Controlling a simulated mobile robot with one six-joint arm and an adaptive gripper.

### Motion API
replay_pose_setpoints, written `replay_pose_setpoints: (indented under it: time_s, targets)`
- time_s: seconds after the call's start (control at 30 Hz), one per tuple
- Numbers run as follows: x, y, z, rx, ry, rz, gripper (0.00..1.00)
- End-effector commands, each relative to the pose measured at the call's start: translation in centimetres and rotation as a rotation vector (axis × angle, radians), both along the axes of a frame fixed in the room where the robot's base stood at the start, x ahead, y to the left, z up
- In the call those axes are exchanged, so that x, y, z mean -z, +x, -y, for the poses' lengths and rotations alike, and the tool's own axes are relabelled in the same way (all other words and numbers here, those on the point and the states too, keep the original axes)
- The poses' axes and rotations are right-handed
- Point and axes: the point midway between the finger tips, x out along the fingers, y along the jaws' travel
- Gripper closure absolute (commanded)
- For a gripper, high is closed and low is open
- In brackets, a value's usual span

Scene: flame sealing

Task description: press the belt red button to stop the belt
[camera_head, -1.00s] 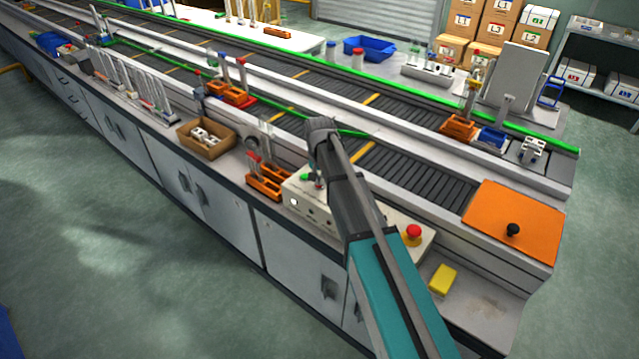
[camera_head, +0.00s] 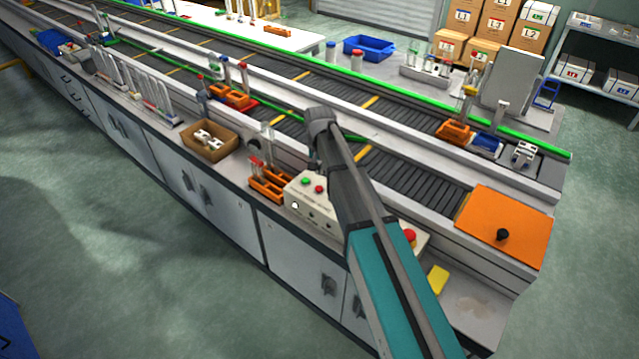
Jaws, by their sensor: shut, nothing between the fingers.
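A pale control box (camera_head: 312,205) stands on the near ledge of the belt bench. On its top are a small green button (camera_head: 305,181) and a small red button (camera_head: 319,188), both in clear view. A larger red mushroom button (camera_head: 409,235) sits at the box's right end, partly covered by my arm. The belt (camera_head: 415,175) runs behind the box. My gripper (camera_head: 314,163) hangs below my dark wrist, above and just behind the small buttons. Only a sliver of it shows beside my arm; it looks shut and empty, apart from the red button.
An orange rack (camera_head: 268,184) with tubes stands just left of the box, and a cardboard tray (camera_head: 208,148) is farther left. A yellow block (camera_head: 438,280) lies right of the box. An orange plate (camera_head: 505,225) with a black knob covers the belt's end.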

Motion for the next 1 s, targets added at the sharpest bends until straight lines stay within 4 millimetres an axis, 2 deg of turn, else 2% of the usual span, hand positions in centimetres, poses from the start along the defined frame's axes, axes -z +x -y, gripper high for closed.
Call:
replay_pose_setpoints:
  time_s: [0.03, 0.2, 1.0]
  targets:
    - [-0.74, 0.0, 0.0, 0.0, 0.0, 0.0, 1.0]
    - [-1.36, 0.0, 0.0, 0.0, 0.0, 0.0, 1.0]
    - [-1.3, -0.19, 0.19, 0.0, 0.0, 0.0, 1.0]
